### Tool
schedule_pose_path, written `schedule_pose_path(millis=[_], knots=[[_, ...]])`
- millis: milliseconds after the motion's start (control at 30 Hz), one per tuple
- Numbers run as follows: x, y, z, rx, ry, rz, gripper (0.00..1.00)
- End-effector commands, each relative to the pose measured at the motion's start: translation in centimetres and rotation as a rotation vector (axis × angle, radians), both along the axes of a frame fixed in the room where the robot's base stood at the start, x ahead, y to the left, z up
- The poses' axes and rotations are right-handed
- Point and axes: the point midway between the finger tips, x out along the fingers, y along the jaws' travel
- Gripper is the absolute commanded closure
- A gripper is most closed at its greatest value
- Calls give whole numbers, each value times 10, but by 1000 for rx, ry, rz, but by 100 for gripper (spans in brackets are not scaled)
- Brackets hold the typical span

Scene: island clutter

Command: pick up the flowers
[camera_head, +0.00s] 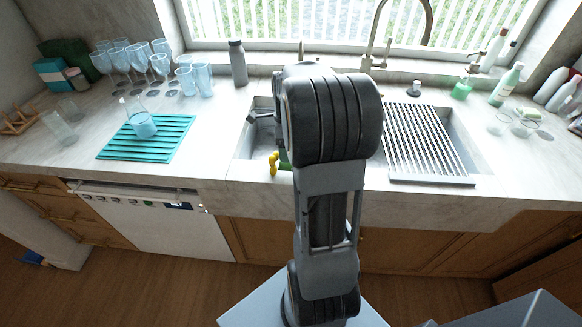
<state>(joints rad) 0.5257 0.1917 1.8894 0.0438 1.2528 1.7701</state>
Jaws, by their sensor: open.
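A small yellow and green thing (273,162), which may be the flowers, shows in the left part of the sink. My arm hides its right side, and its shape is too small to make out fully. No other flowers show in the head view. My gripper (264,119) is mostly hidden behind my own arm. Only a dark grey part of it sticks out to the left, over the sink's left basin and farther back than the yellow and green thing. It is open, and I see nothing held in it.
The sink (243,150) has a slatted drying rack (425,140) on its right. A teal mat (150,150) with a glass flask (140,120) lies left. Several glasses and a grey bottle (238,62) stand behind. The faucet (372,50) rises at the back. Bottles stand far right.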

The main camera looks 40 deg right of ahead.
Motion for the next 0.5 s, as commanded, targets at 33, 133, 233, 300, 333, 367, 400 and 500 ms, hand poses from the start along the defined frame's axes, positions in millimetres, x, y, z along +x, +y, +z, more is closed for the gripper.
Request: schedule_pose_path(millis=[33,133,233,300,333,367,400,500], knots=[[-1,1,-4,1,1,1,40],[-2,2,-9,0,0,1,40],[-2,2,-13,0,0,2,40],[-3,3,-21,1,2,2,40],[-3,3,-25,2,3,2,40],[-4,3,-29,2,3,2,40],[-4,4,-35,2,3,2,40],[-6,5,-48,1,2,2,40]])
